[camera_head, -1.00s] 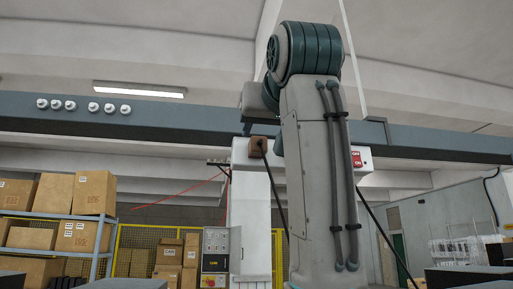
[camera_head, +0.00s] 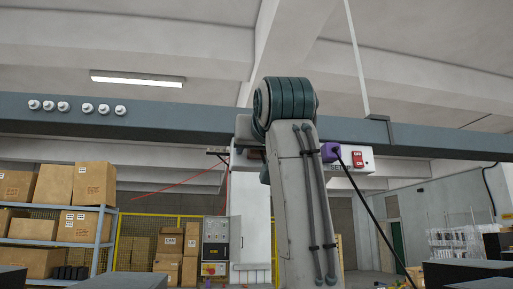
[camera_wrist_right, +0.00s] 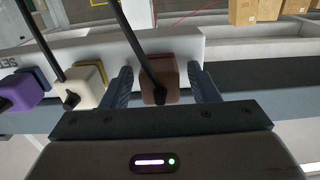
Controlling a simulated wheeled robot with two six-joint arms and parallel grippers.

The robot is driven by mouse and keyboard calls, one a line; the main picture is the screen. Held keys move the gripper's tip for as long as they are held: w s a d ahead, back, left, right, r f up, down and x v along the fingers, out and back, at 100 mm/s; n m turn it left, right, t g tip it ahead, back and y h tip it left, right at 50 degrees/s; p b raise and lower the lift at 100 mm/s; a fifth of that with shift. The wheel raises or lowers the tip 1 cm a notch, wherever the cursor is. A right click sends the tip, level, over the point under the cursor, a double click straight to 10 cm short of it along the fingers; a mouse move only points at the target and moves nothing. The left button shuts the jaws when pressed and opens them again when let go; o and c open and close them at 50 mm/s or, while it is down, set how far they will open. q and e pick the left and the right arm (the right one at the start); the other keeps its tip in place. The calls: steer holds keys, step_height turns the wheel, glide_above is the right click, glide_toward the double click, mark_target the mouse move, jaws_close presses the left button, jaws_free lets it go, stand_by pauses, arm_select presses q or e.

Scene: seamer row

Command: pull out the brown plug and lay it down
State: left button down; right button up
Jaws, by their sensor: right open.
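The brown plug (camera_wrist_right: 160,85) sits at the white socket strip (camera_wrist_right: 170,45) in the right wrist view, with a black cable running up from it. My right gripper (camera_wrist_right: 161,72) is open, with one finger on each side of the plug. Small gaps seem to show beside it; contact is not clear. In the head view my right gripper (camera_head: 246,129) is up at the beam, its fingers not clearly visible. Only a little of the brown plug (camera_head: 253,154) shows there, beside my arm. My left gripper is not in view.
A cream plug (camera_wrist_right: 82,88) and a purple plug (camera_wrist_right: 24,90) sit left of the brown one in the wrist view. The purple plug (camera_head: 329,152) and a red switch (camera_head: 357,159) show right of my arm. A grey beam (camera_head: 180,130) runs across.

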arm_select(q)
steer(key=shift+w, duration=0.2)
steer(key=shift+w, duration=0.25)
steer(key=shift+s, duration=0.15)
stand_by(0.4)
arm_select(e)
jaws_close()
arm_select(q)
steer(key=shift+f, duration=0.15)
arm_select(e)
steer(key=shift+s, duration=0.1)
arm_select(q)
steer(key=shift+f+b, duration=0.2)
steer(key=shift+b, duration=0.1)
arm_select(e)
steer(key=shift+s+f, duration=0.1)
steer(key=shift+f, duration=0.1)
arm_select(q)
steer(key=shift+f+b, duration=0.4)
steer(key=shift+b, duration=0.1)
arm_select(e)
steer(key=s, duration=0.2)
steer(key=shift+s+d+r, duration=0.15)
steer(key=shift+s+d, duration=0.15)
